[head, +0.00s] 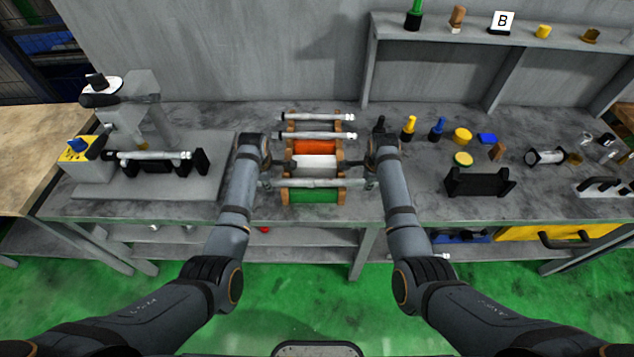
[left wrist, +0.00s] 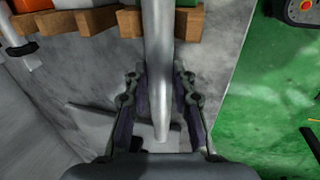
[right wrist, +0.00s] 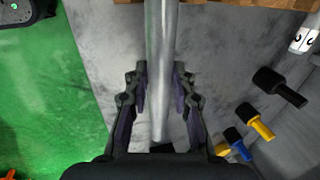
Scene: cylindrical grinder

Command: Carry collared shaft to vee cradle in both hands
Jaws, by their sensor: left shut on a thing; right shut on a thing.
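The grey metal shaft (head: 320,182) lies crosswise over the front, green section of the wooden-sided rack (head: 341,160). It also shows in the left wrist view (left wrist: 158,40) and the right wrist view (right wrist: 160,40). My left gripper (head: 264,172) is shut on its left end part, and my right gripper (head: 371,172) is shut on its right end part. The shaft looks level; I cannot tell if it touches the rack. Its collar is not clear. A black cradle with two raised ends (head: 479,184) stands empty on the bench to the right.
Two more shafts (head: 315,117) lie at the back of the rack. A grinder (head: 128,110) with a shaft on black supports (head: 160,165) stands left. Yellow and blue pegs (head: 409,127), discs and small parts stand behind the cradle. A shelf (head: 450,40) is at the back right.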

